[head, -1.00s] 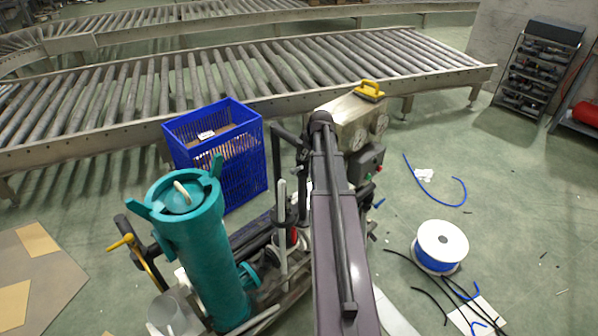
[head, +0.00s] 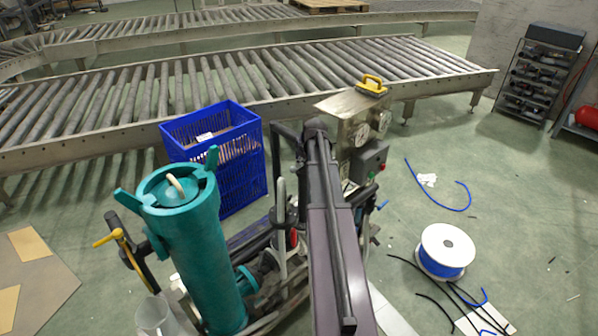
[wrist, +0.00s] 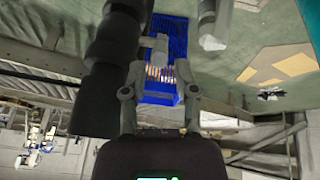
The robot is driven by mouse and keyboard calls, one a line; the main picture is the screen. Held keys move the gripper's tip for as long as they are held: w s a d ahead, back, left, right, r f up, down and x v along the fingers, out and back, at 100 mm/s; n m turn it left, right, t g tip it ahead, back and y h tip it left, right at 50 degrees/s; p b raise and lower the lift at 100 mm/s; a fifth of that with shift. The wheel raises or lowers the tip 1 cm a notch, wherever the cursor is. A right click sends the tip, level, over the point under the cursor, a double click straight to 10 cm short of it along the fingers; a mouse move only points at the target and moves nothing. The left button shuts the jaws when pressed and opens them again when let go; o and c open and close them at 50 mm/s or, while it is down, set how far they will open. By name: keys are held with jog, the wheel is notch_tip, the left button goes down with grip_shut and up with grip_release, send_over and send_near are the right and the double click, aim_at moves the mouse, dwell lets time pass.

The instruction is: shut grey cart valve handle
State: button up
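The cart (head: 258,238) carries a teal cylinder (head: 197,250), dark pipes and a metal gauge box. A slim light-grey upright lever (head: 281,200) stands by the dark pipes, left of my arm; I cannot be sure it is the valve handle. In the wrist view my gripper (wrist: 162,72) has its two fingers apart. A pale grey piece (wrist: 154,43) shows just ahead, between the fingertip lines; contact cannot be told. A second grey rod end (wrist: 212,40) is to its right. In the head view my gripper is hidden or indistinct beyond my arm.
A blue crate (head: 240,185) stands behind the cart, with a roller conveyor (head: 230,90) beyond. The gauge box (head: 350,115) with a yellow handle is right of my arm. A cable spool (head: 447,245) and loose cables lie on the floor at right.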

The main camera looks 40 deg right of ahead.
jog(key=shift+b+x, duration=1.6)
jog(key=shift+x, duration=0.45)
jog(key=shift+c, duration=0.3)
grip_shut()
